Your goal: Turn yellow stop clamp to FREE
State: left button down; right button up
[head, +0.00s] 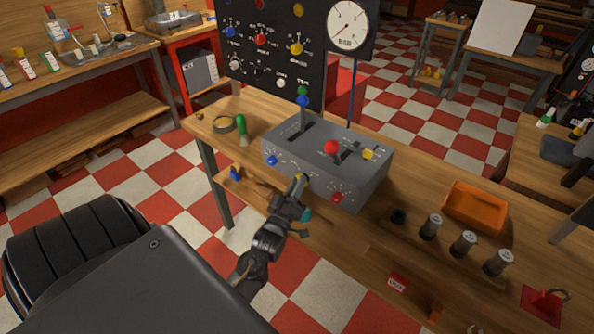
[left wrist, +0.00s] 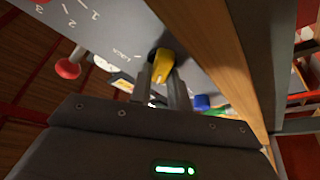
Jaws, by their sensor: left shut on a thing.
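The yellow stop clamp (left wrist: 161,62) sits on the face of the grey control box (head: 275,151). In the left wrist view it lies between the two fingers of my left gripper (left wrist: 166,90), which is shut on it. In the head view my left gripper (head: 297,188) reaches the front face of the box, and a small bit of yellow shows at its fingertips. The clamp is mostly hidden there. Small lettering beside the clamp is too blurred to read surely, so its setting cannot be told. My right gripper is not in view.
A red knob (head: 337,197) and a blue knob (head: 272,160) are on the box's front face. An orange tray (head: 476,206) and several grey cylinders stand to the right.

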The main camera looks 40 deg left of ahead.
pick_arm(q)
jog(key=n+p, duration=0.1)
jog(key=n, duration=0.1)
jog(key=shift+n+g+y, duration=0.3)
jog(key=shift+g+y, duration=0.1)
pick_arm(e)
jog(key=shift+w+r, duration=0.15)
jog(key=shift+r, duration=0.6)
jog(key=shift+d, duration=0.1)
pick_arm(q)
jog(key=c, duration=1.3)
grip_release()
